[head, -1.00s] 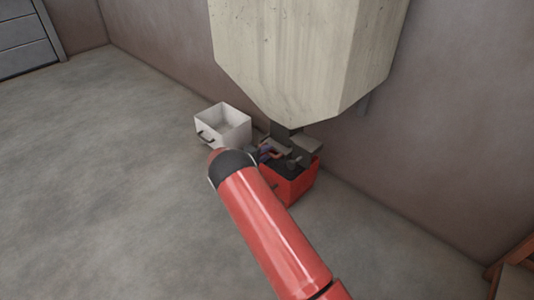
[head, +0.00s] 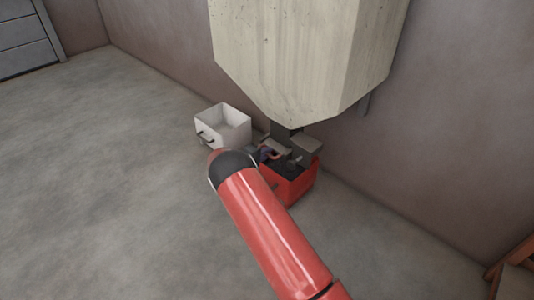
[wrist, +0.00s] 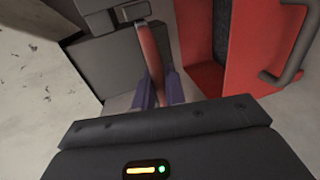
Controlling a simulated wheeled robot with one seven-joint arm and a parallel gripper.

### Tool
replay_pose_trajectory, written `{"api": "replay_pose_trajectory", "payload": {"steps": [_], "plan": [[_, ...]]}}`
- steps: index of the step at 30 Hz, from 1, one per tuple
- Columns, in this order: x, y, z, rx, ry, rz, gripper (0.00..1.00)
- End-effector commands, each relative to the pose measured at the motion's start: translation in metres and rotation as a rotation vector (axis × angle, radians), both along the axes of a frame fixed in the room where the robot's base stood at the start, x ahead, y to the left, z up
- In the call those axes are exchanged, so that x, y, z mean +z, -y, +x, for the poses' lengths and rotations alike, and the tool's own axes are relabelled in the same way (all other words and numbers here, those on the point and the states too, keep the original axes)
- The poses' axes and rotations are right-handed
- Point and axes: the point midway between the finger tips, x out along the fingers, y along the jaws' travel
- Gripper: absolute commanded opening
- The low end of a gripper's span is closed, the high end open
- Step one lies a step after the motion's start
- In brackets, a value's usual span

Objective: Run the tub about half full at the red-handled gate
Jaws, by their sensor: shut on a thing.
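My gripper (wrist: 159,84) is shut on the red handle (wrist: 151,48) of the gate, with a purple finger on each side of it. The handle runs up to a dark grey gate block (wrist: 105,55) in the wrist view. The red tub (head: 292,187) stands under the outlet of the hopper (head: 300,60). It also shows at the right of the wrist view (wrist: 205,75), with a grey pull handle. Its inside looks dark and partly grainy; I cannot tell the level. My arm hides part of the gate in the head view.
A white open-topped box (head: 237,137) with a dark handle stands on the floor left of the red tub. The wall (head: 430,160) is close behind the hopper. The floor at left and in front is clear. A wooden piece (head: 515,275) stands at the lower right.

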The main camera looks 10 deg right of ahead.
Motion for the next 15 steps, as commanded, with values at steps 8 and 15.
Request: {"api": "replay_pose_trajectory", "payload": {"steps": [8, 15], "plan": [[-0.001, -0.023, -0.017, -0.001, 0.000, 0.001, 0.00], [-0.001, -0.023, -0.017, 0.000, 0.000, 0.002, 0.21]]}}
